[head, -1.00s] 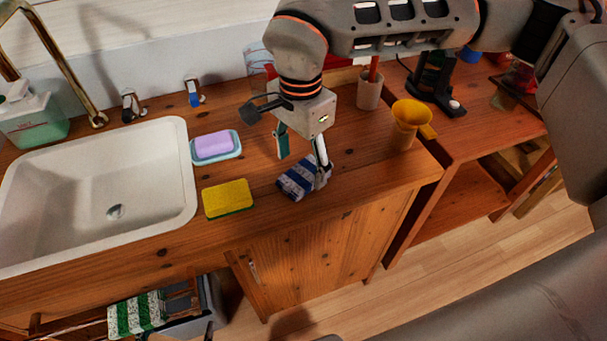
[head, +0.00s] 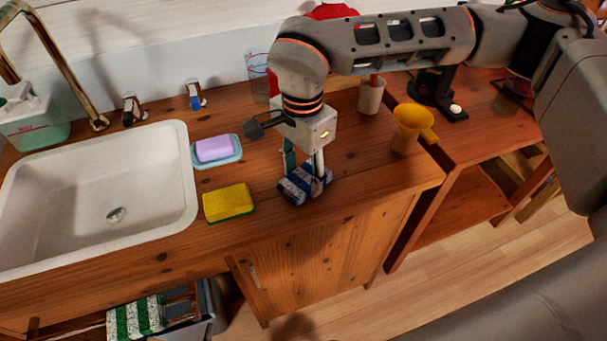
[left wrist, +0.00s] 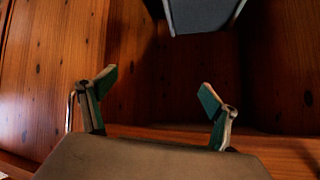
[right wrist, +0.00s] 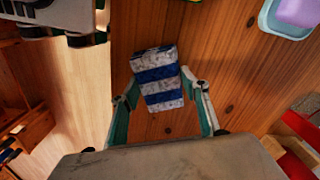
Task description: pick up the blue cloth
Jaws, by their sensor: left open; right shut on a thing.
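The blue cloth (head: 296,190) is a folded blue-and-white striped bundle on the wooden counter, right of the yellow sponge. My right gripper (head: 304,170) points down over it, its fingers shut on the cloth from two sides. In the right wrist view, the cloth (right wrist: 158,77) shows between the fingers of the right gripper (right wrist: 160,95). I cannot tell any gap between the cloth and the counter. My left gripper (left wrist: 156,83) is open and empty in the left wrist view, facing wooden panels; I cannot make it out in the head view.
A yellow sponge (head: 229,202) and a soap dish (head: 230,160) with purple soap lie left of the cloth, beside the white sink (head: 190,205). A yellow funnel (head: 412,118) and a cup (head: 370,97) stand to the right. A green-striped cloth (head: 138,318) hangs below the counter.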

